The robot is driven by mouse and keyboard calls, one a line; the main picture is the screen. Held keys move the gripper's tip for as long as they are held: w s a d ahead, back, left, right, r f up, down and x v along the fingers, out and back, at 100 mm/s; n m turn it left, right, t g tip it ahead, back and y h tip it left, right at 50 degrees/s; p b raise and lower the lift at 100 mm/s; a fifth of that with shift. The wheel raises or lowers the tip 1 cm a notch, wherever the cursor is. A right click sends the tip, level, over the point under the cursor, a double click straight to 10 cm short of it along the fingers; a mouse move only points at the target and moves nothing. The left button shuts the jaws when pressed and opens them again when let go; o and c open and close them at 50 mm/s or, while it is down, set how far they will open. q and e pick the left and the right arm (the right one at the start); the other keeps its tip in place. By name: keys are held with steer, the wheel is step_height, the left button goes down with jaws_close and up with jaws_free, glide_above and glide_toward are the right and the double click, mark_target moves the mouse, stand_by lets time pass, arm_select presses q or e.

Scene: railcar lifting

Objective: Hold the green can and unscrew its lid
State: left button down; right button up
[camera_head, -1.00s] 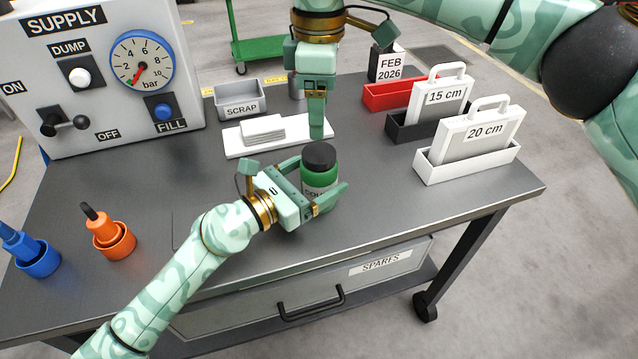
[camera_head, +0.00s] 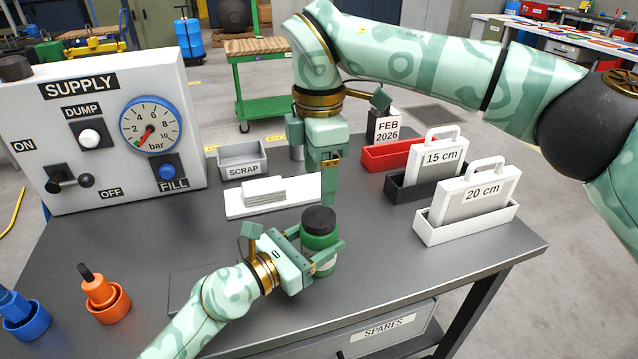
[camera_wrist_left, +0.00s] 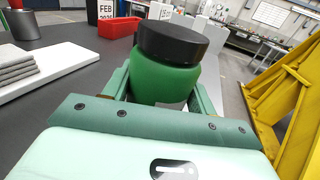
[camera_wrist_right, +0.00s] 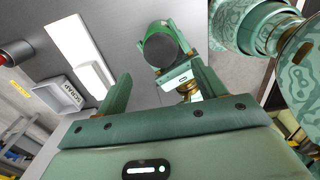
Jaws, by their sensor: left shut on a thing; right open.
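The green can (camera_head: 322,241) stands upright near the front of the grey table, with its black lid (camera_head: 319,219) on top. My left gripper (camera_head: 325,262) is shut around the can's body from the left, below the lid. In the left wrist view the can (camera_wrist_left: 165,88) sits between the fingers, and the lid (camera_wrist_left: 172,42) is clear above them. My right gripper (camera_head: 329,200) points down, open and empty, just behind and above the lid in the head view. In the right wrist view the lid (camera_wrist_right: 160,47) lies beyond the open fingers, not between them. Part of the can's label is hidden.
A white plate (camera_head: 240,209) with a stack of grey pads and a SCRAP bin (camera_head: 242,160) lie behind. Cases in trays, such as the white tray (camera_head: 470,228), stand at right. The supply panel (camera_head: 75,185) and an orange holder (camera_head: 108,305) are at left.

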mark_target(319, 215)
step_height(319, 215, down, 8)
steer(key=shift+r, duration=0.1)
stand_by(0.4)
